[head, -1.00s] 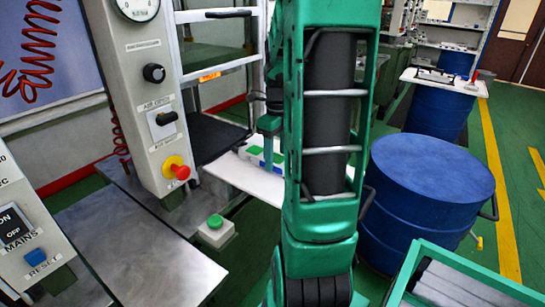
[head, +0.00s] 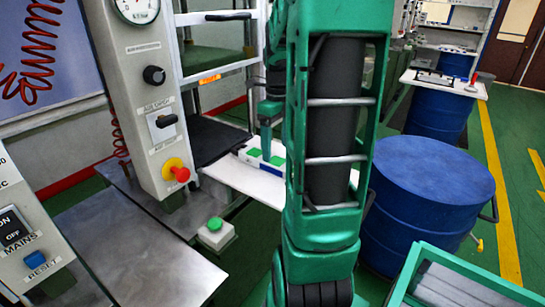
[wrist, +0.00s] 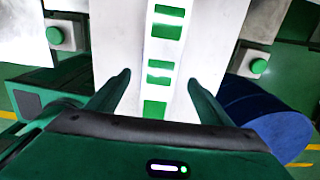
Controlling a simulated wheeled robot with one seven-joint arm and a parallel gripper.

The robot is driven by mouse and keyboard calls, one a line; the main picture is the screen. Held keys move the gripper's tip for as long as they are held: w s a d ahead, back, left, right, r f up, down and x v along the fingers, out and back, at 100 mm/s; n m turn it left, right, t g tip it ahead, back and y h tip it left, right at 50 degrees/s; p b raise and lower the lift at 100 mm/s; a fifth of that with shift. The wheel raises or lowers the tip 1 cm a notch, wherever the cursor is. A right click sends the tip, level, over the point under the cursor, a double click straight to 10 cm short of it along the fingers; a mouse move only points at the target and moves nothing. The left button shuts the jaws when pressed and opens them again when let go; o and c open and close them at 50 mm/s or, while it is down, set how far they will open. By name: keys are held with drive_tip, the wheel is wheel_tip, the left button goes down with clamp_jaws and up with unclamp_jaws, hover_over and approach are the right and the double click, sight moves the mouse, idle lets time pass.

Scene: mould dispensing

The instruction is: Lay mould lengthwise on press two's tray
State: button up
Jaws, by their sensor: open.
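The mould (head: 262,156) is a white strip with a row of green rectangles. It lies on the white tray (head: 240,178) that sticks out from the press; its right part is hidden behind my arm. In the wrist view the mould (wrist: 178,50) runs along the middle of the tray (wrist: 118,45), its far end cut off by the top edge. My gripper (wrist: 160,79) is open, one finger on each side of the mould, with clear gaps and touching neither side. In the head view one finger shows above the mould; the rest is behind my arm.
The press has a grey control column (head: 150,100) with a red knob. A green-button box (head: 215,233) stands below the tray's front. A blue drum (head: 430,190) stands right of my arm. A green-framed rack (head: 460,285) is at the lower right.

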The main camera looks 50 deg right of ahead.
wheel_tip(320, 180, up, 7)
drive_tip(key=s+a+f+n, duration=0.4)
drive_tip(key=s+a+n, duration=0.3)
drive_tip(key=n, duration=0.7)
drive_tip(key=s+a+f+n, duration=0.4)
drive_tip(key=s+a+n, duration=0.2)
drive_tip(key=a+n, duration=0.4)
drive_tip(key=n, duration=0.4)
drive_tip(key=shift+s+f+n, duration=0.35)
drive_tip(key=shift+n, duration=0.05)
drive_tip(key=shift+w+f, duration=0.25)
drive_tip(key=shift+w, duration=0.35)
